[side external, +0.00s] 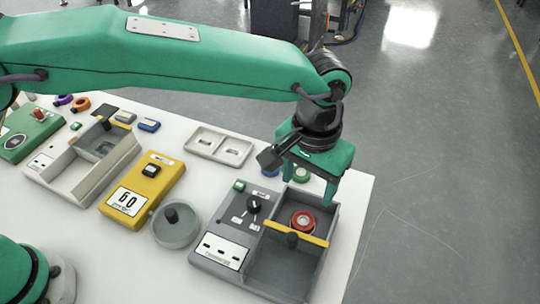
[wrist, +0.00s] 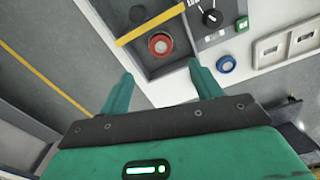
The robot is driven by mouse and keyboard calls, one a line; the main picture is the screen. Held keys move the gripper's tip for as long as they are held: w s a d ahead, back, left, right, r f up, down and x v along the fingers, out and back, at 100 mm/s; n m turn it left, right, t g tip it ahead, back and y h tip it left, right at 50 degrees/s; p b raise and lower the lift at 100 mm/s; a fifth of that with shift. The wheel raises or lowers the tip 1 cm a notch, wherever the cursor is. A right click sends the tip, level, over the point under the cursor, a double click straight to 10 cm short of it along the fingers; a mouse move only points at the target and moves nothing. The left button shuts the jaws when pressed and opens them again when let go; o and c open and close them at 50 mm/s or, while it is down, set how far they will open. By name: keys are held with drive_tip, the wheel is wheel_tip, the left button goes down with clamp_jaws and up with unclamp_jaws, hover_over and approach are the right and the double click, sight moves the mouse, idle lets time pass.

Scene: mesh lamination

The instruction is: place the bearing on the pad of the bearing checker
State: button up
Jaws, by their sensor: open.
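A red ring-shaped part with a paler centre, which looks like the bearing (side external: 303,221) (wrist: 160,44), lies in the far part of the open bay of a dark grey device. This device, with a black knob and a white label, appears to be the bearing checker (side external: 222,247) (wrist: 193,14). I cannot make out a separate pad under the red part. My gripper (side external: 309,192) hangs above the far end of the bay. In the wrist view my gripper (wrist: 162,82) is open with nothing between its fingers. The red part lies beyond the fingertips, apart from them.
A yellow bar (side external: 296,234) crosses the bay near the red part. A blue ring (wrist: 226,64) and a pale two-well tray (side external: 219,147) are close by. A yellow device (side external: 141,191), a round grey dish (side external: 175,229) and a pale open box (side external: 86,163) stand left.

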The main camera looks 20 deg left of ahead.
drive_tip(key=w+a+r+n+t+h, duration=0.1)
drive_tip(key=a+r, duration=0.5)
drive_tip(key=a, duration=0.6)
drive_tip(key=a+r+t, duration=0.1)
drive_tip(key=a+r, duration=0.5)
drive_tip(key=a, duration=0.6)
drive_tip(key=s+a+f+n+t, duration=0.1)
drive_tip(key=s+a, duration=0.6)
drive_tip(key=a, duration=0.2)
drive_tip(key=s+a+f+t+y, duration=0.1)
drive_tip(key=s+a+f+t, duration=0.1)
drive_tip(key=s+a, duration=0.5)
drive_tip(key=a, duration=0.2)
drive_tip(key=shift+a+n+t, duration=0.3)
drive_tip(key=shift+n, duration=0.1)
